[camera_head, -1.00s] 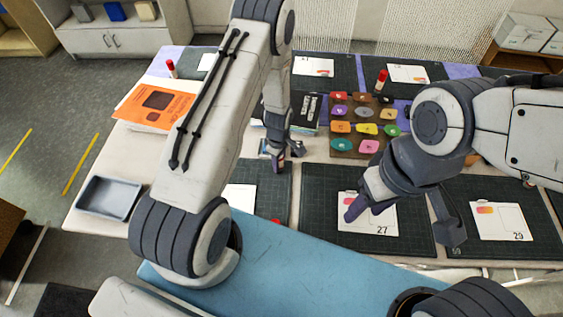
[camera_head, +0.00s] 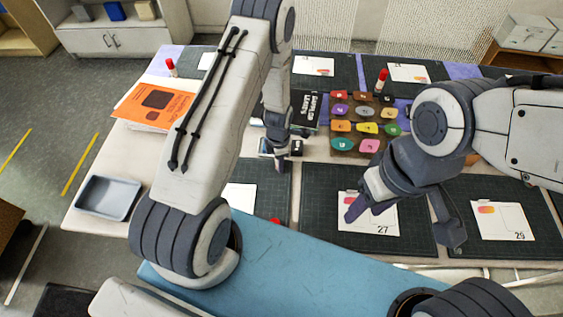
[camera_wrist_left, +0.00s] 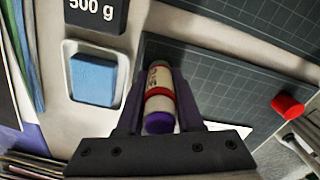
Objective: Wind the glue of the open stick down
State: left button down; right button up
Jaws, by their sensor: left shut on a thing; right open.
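My left gripper (camera_head: 280,160) is shut on the open glue stick (camera_wrist_left: 158,85), above the table by the near left cutting mat. In the left wrist view the stick lies between both fingers, with a pale printed body, a red band and a purple end (camera_wrist_left: 158,124) toward the camera. How far the glue stands out is not clear. A loose red cap (camera_wrist_left: 288,106) lies on the dark mat and shows in the head view (camera_head: 275,221) too. My right gripper (camera_head: 402,222) is open and empty over the card marked 27.
A small tray with a blue block (camera_wrist_left: 93,80) and a dark 500 g weight (camera_wrist_left: 95,12) are beside the held stick. Red-capped sticks (camera_head: 381,80) stand at the back. A board of coloured pieces (camera_head: 362,125) lies mid-table. An empty grey tray (camera_head: 107,198) sits at left.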

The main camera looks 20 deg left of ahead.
pick_arm(q)
jog(key=n, duration=0.5)
jog(key=shift+n+b, duration=0.3)
jog(key=shift+n, duration=0.1)
jog(key=shift+c, duration=1.9)
grip_release()
jog(key=m, duration=0.7)
jog(key=shift+w, duration=0.1)
jog(key=m, duration=0.7)
jog(key=shift+m+b, duration=0.3)
jog(key=shift+m, duration=0.1)
